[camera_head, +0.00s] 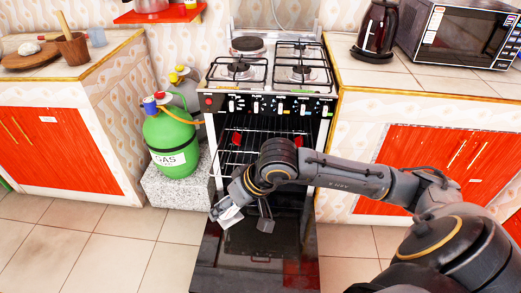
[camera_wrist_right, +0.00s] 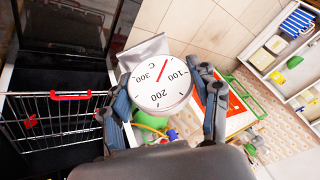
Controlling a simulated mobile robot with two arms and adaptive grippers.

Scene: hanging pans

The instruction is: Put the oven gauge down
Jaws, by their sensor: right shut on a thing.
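The oven gauge (camera_wrist_right: 160,84) is a white round dial with a red needle and temperature marks, on a grey metal bracket. My right gripper (camera_wrist_right: 166,98) is shut on it in the wrist view, with a finger on each side of the dial. In the head view my right gripper (camera_head: 248,212) is over the lowered oven door (camera_head: 258,262), and the pale gauge (camera_head: 229,217) shows at its left finger. The gauge looks held above the door; the exact gap cannot be told. My left gripper is out of view.
The open oven holds a wire rack (camera_head: 262,151) with red grips; the rack also shows in the wrist view (camera_wrist_right: 62,120). A green gas bottle (camera_head: 171,146) stands on a block left of the stove. Burners (camera_head: 247,68) top the stove. Counters flank it.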

